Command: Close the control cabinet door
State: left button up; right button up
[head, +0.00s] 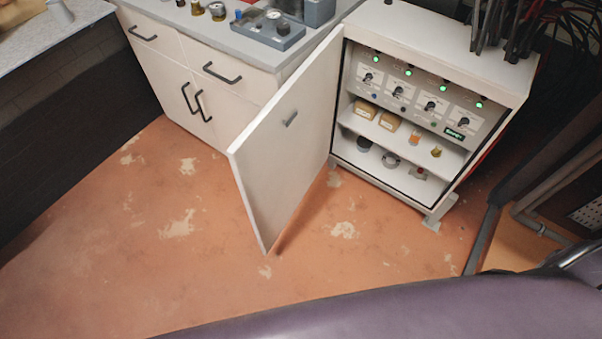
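The control cabinet (483,50) is a white box standing on the floor at the upper right, with its front facing me. Its white door (280,165) is hinged on the cabinet's left side and stands wide open, swung out toward me and to the left. Inside are a panel with knobs and green lights (428,103) and shelves with small boxes and parts. Neither of my grippers shows in the head view.
White drawer units (200,75) with black handles and a grey worktop stand left of the cabinet. Cables (510,25) hang above its top right. A pipe (540,228) and dark frame are at the right. A purple surface (420,312) fills the bottom edge. The orange floor (140,240) before the door is clear.

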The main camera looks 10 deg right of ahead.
aim_at(273, 164)
jog(key=k+z, duration=0.15)
jog(key=z, duration=1.45)
jog(key=j+z, duration=0.15)
jog(key=j, duration=0.45)
jog(key=j+z, duration=0.1)
jog(key=j, duration=0.55)
jog(key=j+z, duration=0.15)
jog(key=j, duration=0.45)
jog(key=k+j+z, duration=0.15)
jog(key=j, duration=0.85)
jog(key=k+j, duration=0.15)
jog(key=j, duration=0.3)
